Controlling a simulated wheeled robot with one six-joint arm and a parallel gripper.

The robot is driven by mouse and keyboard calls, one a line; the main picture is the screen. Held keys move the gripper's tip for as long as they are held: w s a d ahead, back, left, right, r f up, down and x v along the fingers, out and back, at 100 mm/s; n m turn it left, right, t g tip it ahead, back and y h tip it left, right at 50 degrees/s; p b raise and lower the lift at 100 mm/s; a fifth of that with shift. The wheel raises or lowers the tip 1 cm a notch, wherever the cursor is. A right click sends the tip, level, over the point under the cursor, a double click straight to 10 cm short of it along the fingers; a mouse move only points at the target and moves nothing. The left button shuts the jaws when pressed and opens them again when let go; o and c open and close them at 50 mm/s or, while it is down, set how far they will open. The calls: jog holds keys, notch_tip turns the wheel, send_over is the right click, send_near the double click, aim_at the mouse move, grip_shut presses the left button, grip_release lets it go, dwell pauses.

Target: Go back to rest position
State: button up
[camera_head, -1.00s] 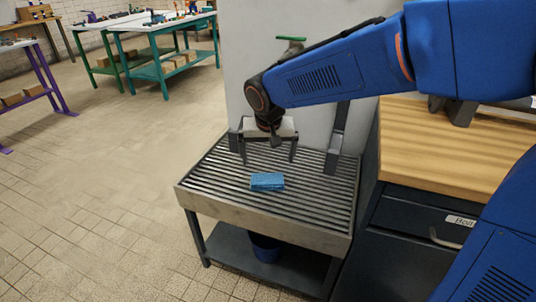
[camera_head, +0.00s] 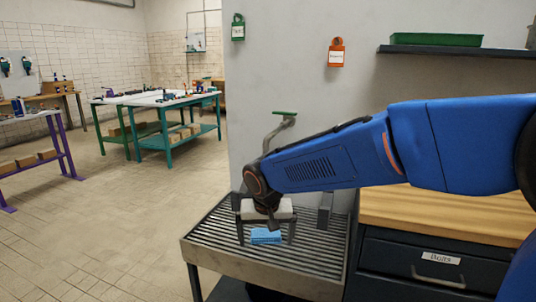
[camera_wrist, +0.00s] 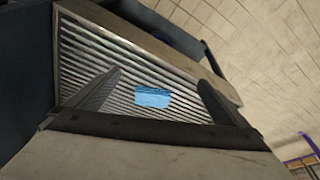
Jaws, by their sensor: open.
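My gripper (camera_head: 266,232) is open and empty above the slatted grey rack (camera_head: 315,256), its fingers pointing down. A small light-blue block, perhaps a folded cloth or sponge (camera_head: 266,237), lies on the slats below the gripper. In the wrist view the blue block (camera_wrist: 153,97) shows between my two spread fingers (camera_wrist: 158,95), apart from both. My blue arm reaches in from the right of the head view.
A wooden-topped cabinet (camera_head: 440,215) with a labelled drawer stands right of the rack. A grey wall with a green-handled pipe fitting (camera_head: 284,114) rises behind. A shelf (camera_head: 455,50) holds a green tray (camera_head: 437,40).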

jog(key=s+d+r, duration=0.2)
jog(key=s+d, duration=0.1)
jog(key=d, duration=0.3)
jog(key=s+d+r, duration=0.2)
jog(key=s+d, duration=0.1)
jog(key=d, duration=0.3)
jog(key=s+d+f+t, duration=0.1)
jog(key=s+d+f, duration=0.1)
jog(key=s+d, duration=1.5)
jog(key=s, duration=0.3)
jog(key=shift+s+d+m, duration=0.3)
jog(key=shift+s, duration=0.05)
